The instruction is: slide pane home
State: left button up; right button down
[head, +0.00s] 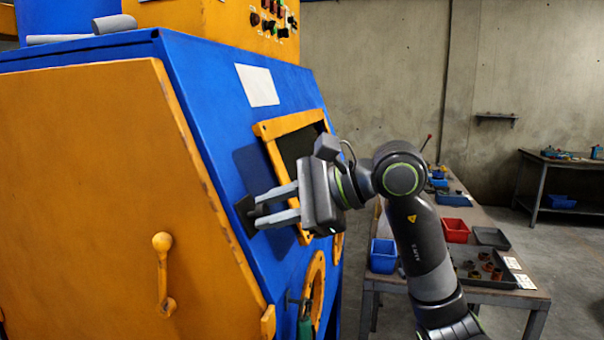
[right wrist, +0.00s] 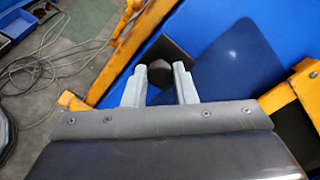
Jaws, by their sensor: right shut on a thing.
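The pane (head: 253,168) looks like a dark, tinted sheet lying flat against the blue machine front, left of the yellow window frame (head: 265,130). The pane also shows in the right wrist view (right wrist: 238,65), with a bright glint on it. My right gripper (head: 256,212) is shut on the knob, with one finger on each side. The window opening (head: 295,147) looks dark; my right wrist hides part of the frame. My left gripper is not in view.
A yellow door with a handle (head: 163,270) is at the left. A round yellow-rimmed port (head: 316,285) is below the window, with a green-handled item (head: 305,325) beside it. A bench with a red bin (head: 455,230) stands to the right. Hoses (right wrist: 50,75) lie on the floor.

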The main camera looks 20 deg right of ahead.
jog(key=shift+w+d+r, duration=0.1)
jog(key=shift+w+d, duration=0.8)
jog(key=shift+w, duration=0.3)
jog(key=shift+w+d+r, duration=0.1)
jog(key=shift+w+d, duration=0.75)
jog(key=shift+w, duration=0.35)
jog(key=shift+w+d+p, duration=0.2)
jog(key=shift+w+d, duration=0.35)
jog(key=shift+w, duration=0.25)
jog(key=shift+w+d+p, duration=0.15)
jog(key=shift+w+d, duration=0.45)
jog(key=shift+w, duration=0.25)
jog(key=shift+w+d+p, duration=0.2)
jog(key=shift+w+d, duration=0.35)
jog(key=shift+w, duration=0.25)
